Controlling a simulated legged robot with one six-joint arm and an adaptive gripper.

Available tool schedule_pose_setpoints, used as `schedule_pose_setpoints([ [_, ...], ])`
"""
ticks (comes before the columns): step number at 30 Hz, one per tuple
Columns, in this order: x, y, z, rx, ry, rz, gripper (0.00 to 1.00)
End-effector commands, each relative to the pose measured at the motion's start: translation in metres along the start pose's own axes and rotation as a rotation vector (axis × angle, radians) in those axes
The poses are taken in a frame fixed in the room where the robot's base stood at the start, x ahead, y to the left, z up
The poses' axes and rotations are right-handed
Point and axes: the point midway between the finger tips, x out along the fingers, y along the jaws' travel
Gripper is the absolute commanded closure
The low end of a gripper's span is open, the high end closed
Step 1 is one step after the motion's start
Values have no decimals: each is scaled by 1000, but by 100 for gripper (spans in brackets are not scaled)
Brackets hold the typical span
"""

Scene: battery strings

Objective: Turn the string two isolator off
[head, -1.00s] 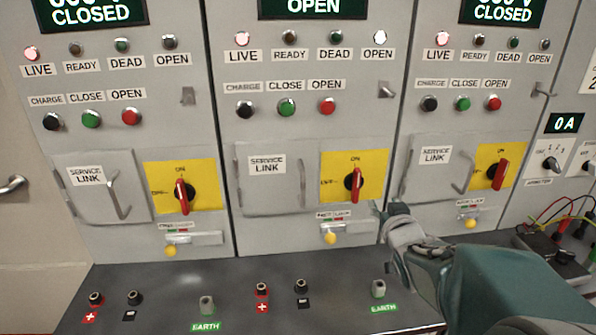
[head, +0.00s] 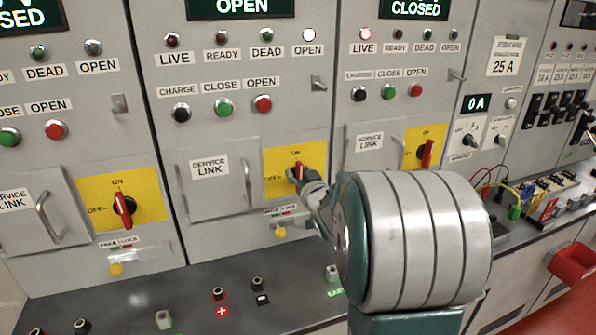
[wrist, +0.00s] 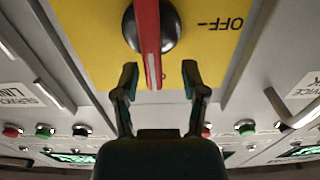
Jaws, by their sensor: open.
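The isolator on the middle panel has a red handle (head: 298,170) on a yellow plate (head: 276,188) marked ON above and OFF at left. The handle stands upright, in line with ON. In the upside-down wrist view, the red handle (wrist: 150,45) sits on a black round hub, with OFF to its right. My gripper (head: 308,187) is at this isolator and covers part of it in the head view. In the wrist view my gripper (wrist: 160,78) is open, its two fingers on either side of the handle's end, with gaps showing on both sides.
The middle display (head: 243,6) reads OPEN, and its OPEN lamp (head: 309,35) is lit white. The middle service link door (head: 217,180) with its bar handle is left of the isolator. Similar isolators are at left (head: 123,205) and right (head: 427,153). A dark ledge (head: 130,295) with terminals lies below.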

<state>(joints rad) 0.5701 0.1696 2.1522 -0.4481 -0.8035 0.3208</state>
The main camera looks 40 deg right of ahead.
Motion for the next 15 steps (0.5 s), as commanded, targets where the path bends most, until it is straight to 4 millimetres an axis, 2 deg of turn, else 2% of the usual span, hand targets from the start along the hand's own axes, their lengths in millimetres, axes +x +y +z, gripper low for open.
schedule_pose_setpoints([
  [4,12,2,1,2,0,0,44],
  [12,14,2,1,1,0,1,44],
  [13,14,2,1,1,0,1,48],
  [14,14,2,1,1,0,1,61],
  [15,14,2,1,1,-1,1,79],
])
